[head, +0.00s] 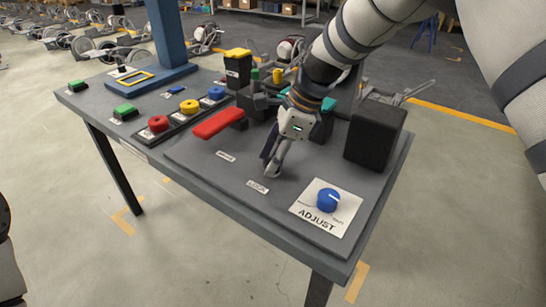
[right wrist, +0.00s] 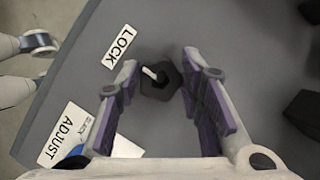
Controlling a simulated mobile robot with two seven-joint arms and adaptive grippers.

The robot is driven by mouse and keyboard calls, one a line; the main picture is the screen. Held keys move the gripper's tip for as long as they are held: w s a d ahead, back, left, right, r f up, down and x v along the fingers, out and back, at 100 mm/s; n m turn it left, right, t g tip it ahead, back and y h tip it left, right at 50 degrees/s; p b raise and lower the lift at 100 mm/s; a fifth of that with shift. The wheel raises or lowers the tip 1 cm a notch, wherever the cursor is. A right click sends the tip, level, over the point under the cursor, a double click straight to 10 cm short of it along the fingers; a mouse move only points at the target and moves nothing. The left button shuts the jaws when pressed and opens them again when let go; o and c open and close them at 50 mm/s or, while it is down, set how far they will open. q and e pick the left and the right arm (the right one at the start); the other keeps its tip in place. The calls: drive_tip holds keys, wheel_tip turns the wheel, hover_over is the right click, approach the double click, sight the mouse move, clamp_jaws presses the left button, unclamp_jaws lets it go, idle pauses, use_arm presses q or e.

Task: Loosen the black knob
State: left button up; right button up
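The black knob (right wrist: 160,82) with a white pointer mark shows in the right wrist view, beside the LOCK label (right wrist: 121,46). My right gripper (right wrist: 158,62) has its two purple-padded fingers apart, one on each side of the knob. The right finger looks close to it; I cannot tell whether it touches. In the head view my right gripper (head: 272,168) points down at the panel behind the LOCK label (head: 257,186) and hides the knob. My left gripper is not in view.
A blue knob (head: 328,199) on a white ADJUST plate stands near the front right corner. A black box (head: 375,134) stands right of my gripper, and a red bar handle (head: 217,123) left of it. Red, yellow and blue buttons sit farther left. The panel's front strip is clear.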

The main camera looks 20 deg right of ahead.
drive_tip(key=shift+c, duration=1.2)
drive_tip(key=shift+f+n, duration=0.1)
drive_tip(key=shift+n, duration=0.2)
